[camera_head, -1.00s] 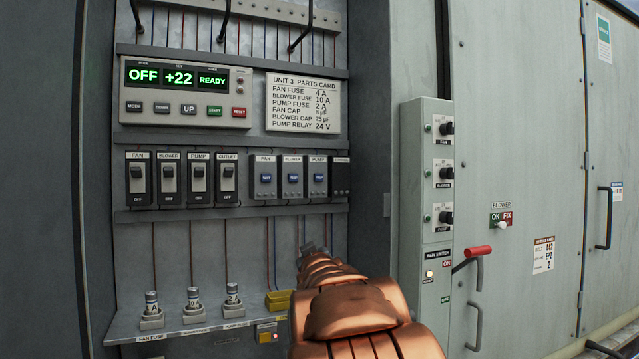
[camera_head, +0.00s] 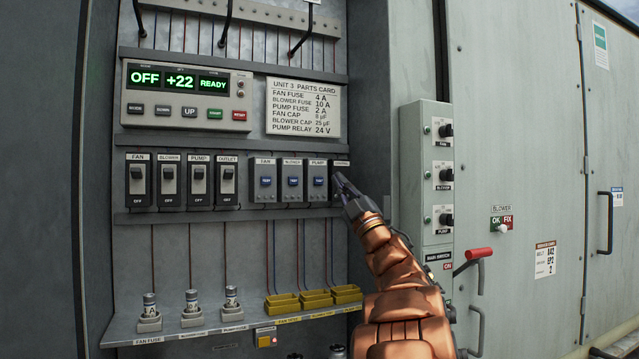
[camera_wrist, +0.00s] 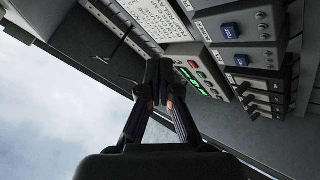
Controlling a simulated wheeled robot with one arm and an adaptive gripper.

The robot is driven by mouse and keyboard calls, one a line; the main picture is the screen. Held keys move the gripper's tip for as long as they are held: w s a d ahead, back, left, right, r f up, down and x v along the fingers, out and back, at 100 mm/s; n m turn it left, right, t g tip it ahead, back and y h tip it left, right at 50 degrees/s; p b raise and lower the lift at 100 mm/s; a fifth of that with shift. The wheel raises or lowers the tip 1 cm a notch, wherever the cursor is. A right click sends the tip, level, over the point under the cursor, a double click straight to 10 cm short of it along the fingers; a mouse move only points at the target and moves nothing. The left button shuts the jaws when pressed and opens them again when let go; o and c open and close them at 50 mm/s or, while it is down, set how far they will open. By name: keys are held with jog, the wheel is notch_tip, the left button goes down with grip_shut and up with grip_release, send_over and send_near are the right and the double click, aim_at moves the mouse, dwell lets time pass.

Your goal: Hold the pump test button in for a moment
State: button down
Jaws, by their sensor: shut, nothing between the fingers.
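The pump test button (camera_head: 318,181) is a small blue button on the grey module labelled PUMP, in the row right of the breakers. Two like blue buttons, fan (camera_head: 266,181) and blower (camera_head: 292,181), sit to its left. My gripper (camera_head: 340,178) is shut and empty. In the head view its tips are just right of the pump module, over the lower part of the dark module beside it. I cannot tell whether they touch anything. In the wrist view the shut fingers (camera_wrist: 157,68) point toward the panel, and blue buttons show at upper right.
The control display (camera_head: 182,94) reads OFF, +22, READY. Breakers (camera_head: 183,181) stand left of the modules. Yellow trays (camera_head: 316,299) and fuses (camera_head: 191,302) are on the shelf below. A switch box (camera_head: 425,190) with black knobs is at right, beside a red-handled lever (camera_head: 478,253).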

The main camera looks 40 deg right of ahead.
aim_at(319, 181)
jog(key=shift+w+h, duration=0.15)
jog(key=shift+h, duration=0.15)
jog(key=w+d+p, duration=0.1)
jog(key=w+d, duration=0.2)
jog(key=w, duration=0.5)
jog(key=shift+p, duration=0.35)
jog(key=shift+w+d, duration=0.25)
jog(key=shift+w, duration=0.6)
dwell(4.5)
jog(key=shift+s, duration=0.1)
jog(key=shift+s+a+b, duration=0.25)
jog(key=shift+s+b, duration=0.05)
jog(key=shift+s, duration=0.4)
dwell(0.3)
